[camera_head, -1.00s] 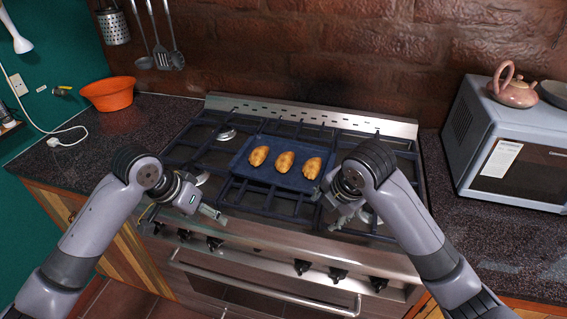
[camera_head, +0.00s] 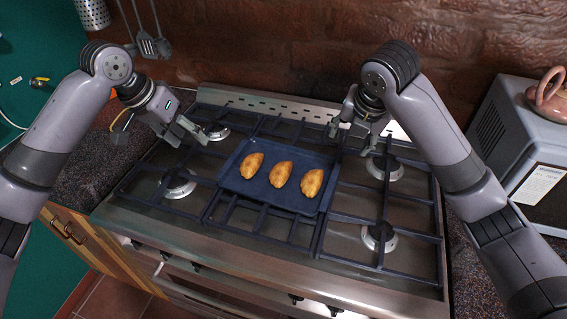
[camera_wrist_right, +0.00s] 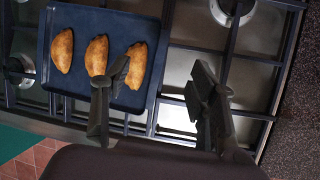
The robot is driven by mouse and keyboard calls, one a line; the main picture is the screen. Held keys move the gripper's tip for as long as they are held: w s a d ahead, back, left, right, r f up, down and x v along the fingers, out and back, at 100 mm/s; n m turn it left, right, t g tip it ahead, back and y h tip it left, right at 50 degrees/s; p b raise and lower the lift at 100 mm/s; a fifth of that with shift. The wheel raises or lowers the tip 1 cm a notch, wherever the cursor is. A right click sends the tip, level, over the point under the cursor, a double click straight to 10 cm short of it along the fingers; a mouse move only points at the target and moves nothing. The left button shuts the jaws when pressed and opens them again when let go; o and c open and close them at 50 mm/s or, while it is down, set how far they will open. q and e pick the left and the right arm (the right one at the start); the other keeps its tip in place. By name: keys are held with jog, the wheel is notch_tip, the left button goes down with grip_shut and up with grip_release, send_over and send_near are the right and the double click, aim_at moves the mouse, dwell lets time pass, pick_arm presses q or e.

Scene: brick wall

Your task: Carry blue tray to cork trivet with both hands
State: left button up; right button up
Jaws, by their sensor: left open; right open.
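The blue tray (camera_head: 235,186) lies on the stove's middle grates, with three golden-brown pastries (camera_head: 282,174) in a row on it. My left gripper (camera_head: 190,131) is open and empty, above the left burners, left of the tray and apart from it. My right gripper (camera_head: 350,139) is open and empty, above the grates near the tray's far right corner. In the right wrist view the tray (camera_wrist_right: 110,16) shows at upper left, with one finger of my right gripper (camera_wrist_right: 160,92) overlapping its near edge in the picture. No cork trivet is visible.
The black stove grates (camera_head: 385,208) surround the tray. A grey microwave (camera_head: 510,135) with a pink teapot (camera_head: 550,95) stands at the right. Utensils (camera_head: 147,45) hang on the brick wall at the back.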

aim_at(226, 172)
pick_arm(q)
jog(key=x, duration=1.7)
jog(key=shift+s+f, duration=0.1)
jog(key=shift+s, duration=0.2)
pick_arm(e)
jog(key=x, duration=1.7)
jog(key=shift+s+a, duration=0.15)
jog(key=shift+s, duration=0.1)
pick_arm(q)
jog(key=shift+c, duration=0.4)
pick_arm(e)
jog(key=shift+c, duration=0.4)
